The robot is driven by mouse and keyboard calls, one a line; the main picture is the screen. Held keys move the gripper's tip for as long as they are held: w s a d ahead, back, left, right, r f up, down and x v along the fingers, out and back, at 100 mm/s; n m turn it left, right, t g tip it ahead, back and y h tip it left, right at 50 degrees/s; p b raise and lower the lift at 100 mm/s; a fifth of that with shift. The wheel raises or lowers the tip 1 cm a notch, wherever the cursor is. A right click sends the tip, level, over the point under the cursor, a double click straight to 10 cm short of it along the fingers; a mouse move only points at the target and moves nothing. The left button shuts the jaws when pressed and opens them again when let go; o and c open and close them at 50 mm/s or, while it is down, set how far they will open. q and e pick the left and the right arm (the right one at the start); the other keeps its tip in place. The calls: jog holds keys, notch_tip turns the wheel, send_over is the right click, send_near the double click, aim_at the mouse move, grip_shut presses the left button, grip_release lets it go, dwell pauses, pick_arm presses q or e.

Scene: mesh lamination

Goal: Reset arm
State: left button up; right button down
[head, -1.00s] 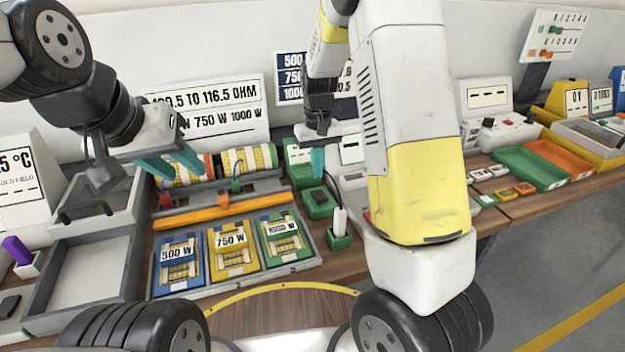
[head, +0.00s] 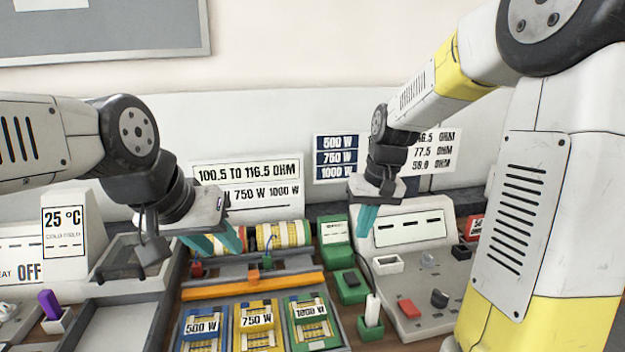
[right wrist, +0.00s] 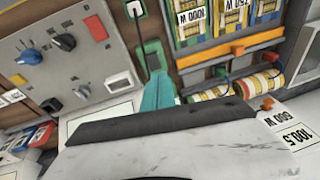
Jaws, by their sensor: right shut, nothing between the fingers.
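My left gripper (head: 215,242) is in the head view, above the left end of the yellow rolls (head: 280,237), with its two teal fingers apart and nothing seen between them. My right gripper (head: 368,218) hangs in the air at the left edge of the grey control panel (head: 425,285). Its teal fingers are together and empty, and they also show in the right wrist view (right wrist: 158,94). Blue 500 W (head: 201,327), yellow 750 W (head: 257,320) and green 1000 W (head: 310,311) cards lie in the tray below.
An orange bar (head: 250,287) lies behind the cards. A green block (head: 351,285) and a green holder with a white-handled tool (head: 371,322) stand right of the tray. A 25 °C box (head: 66,235) and a purple piece (head: 49,304) are at the left. The air between the grippers is clear.

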jog(key=s+r+t, duration=0.2)
jog(key=s+r, duration=0.2)
jog(key=s, duration=0.4)
jog(key=s+d+r+t, duration=0.1)
jog(key=s+r, duration=0.3)
jog(key=s, duration=0.5)
jog(key=shift+s+d+m+t+y, duration=0.15)
jog(key=shift+d+m+t+y, duration=0.2)
jog(key=shift+t, duration=0.35)
jog(key=shift+a, duration=0.1)
